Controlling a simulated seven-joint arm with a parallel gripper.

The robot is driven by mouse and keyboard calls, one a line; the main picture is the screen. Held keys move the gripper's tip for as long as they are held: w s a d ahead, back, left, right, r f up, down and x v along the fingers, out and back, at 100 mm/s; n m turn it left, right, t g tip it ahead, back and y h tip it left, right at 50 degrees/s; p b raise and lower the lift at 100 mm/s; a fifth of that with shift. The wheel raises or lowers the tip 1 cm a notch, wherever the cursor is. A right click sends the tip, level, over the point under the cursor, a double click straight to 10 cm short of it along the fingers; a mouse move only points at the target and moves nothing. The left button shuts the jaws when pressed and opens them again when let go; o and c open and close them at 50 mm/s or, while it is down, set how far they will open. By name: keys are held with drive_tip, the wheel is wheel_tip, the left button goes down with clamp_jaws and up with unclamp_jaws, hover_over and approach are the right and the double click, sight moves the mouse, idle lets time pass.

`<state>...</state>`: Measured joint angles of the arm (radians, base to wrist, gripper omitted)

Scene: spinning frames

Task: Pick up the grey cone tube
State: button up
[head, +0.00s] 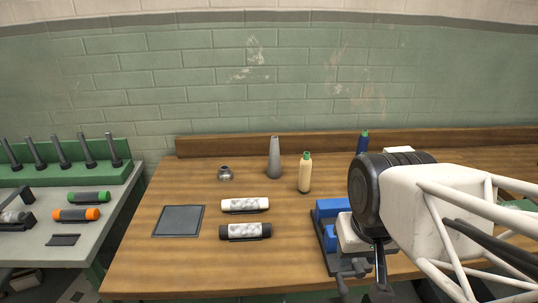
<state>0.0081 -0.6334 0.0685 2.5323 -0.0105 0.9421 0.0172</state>
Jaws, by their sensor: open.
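The grey cone tube (274,160) stands upright on the wooden table, toward the back middle, narrow end up. It is unobstructed in the head view. My gripper (362,284) is at the lower right, near the table's front edge, well to the right of the tube and nearer the camera. It is open, and I see nothing between its fingers. My arm partly hides it and the table's right side.
A cream bottle with a green top (305,173) stands just right of the tube. A small grey pot (225,173) is left. White (244,205) and dark-ended (246,232) rolls lie in front. A dark square pad (179,221) and a blue fixture (328,210) flank them.

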idle(0.5)
drive_tip(key=o, duration=0.6)
drive_tip(key=shift+c, duration=0.2)
drive_tip(key=w+a+r+t, duration=0.15)
drive_tip(key=w+t, duration=0.55)
drive_tip(key=w, duration=2.5)
drive_tip(key=w+a+f+n+t+y, duration=0.1)
drive_tip(key=w+a+f+t, duration=0.2)
drive_tip(key=w, duration=0.9)
drive_tip(key=w+a+f+n+t+y, duration=0.1)
drive_tip(key=w+a+f+t+y, duration=0.1)
drive_tip(key=w, duration=1)
drive_tip(key=shift+a+f+t+y, duration=0.3)
drive_tip(key=shift+a+f+t, duration=0.15)
drive_tip(key=shift+t, duration=0.75)
drive_tip(key=shift+s, duration=0.1)
